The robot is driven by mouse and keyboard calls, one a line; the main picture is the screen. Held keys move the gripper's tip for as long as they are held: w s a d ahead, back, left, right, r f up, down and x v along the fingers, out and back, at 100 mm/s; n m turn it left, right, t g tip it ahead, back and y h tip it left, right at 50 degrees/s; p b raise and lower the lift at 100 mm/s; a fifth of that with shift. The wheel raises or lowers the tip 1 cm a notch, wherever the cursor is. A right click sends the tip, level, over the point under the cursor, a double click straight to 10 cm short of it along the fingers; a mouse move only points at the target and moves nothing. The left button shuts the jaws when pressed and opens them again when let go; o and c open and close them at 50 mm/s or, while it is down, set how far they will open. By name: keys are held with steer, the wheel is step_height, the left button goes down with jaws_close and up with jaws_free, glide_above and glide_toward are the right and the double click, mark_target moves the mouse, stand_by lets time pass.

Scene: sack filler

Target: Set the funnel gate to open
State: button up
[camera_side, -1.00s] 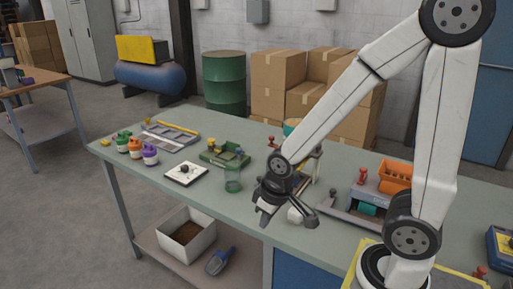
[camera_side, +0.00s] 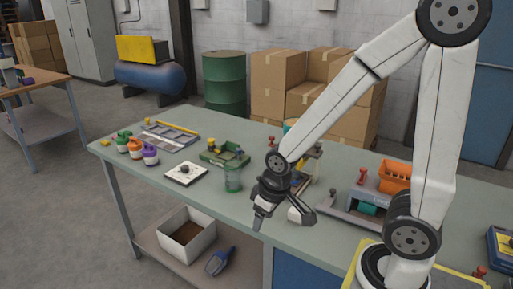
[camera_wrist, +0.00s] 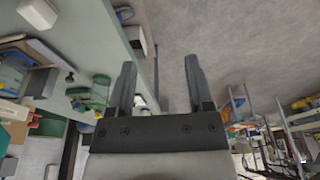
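My gripper (camera_side: 283,219) is above the front edge of the green bench. Its two dark fingers point downward and stand apart, with nothing between them. The wrist view also shows the open gripper (camera_wrist: 160,62), its fingers clear of any object. A stand with a teal bowl-like top (camera_side: 290,126) is just behind my wrist in the side view and may be the funnel. My arm hides most of it. I cannot make out the gate or its position. The gripper is in front of the stand, and I see no contact.
A green clear jar (camera_side: 234,180), a white scale-like plate (camera_side: 186,174) and a green tray (camera_side: 222,155) are on the bench to the left. A grey machine with an orange bin (camera_side: 395,176) is to the right. A white box (camera_side: 187,238) is on the lower shelf.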

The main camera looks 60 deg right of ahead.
steer(key=w+d+r+m, duration=0.1)
steer(key=w+d+r, duration=0.2)
steer(key=w+d, duration=0.5)
steer(key=m+g, duration=0.3)
steer(key=m, duration=0.1)
glide_toward(272, 136)
steer(key=shift+a+f, duration=0.5)
steer(key=shift+a, duration=0.2)
steer(key=shift+s+d+r, duration=0.1)
steer(key=shift+s+d, duration=0.15)
steer(key=shift+d, duration=0.35)
steer(key=shift+f, duration=3.9)
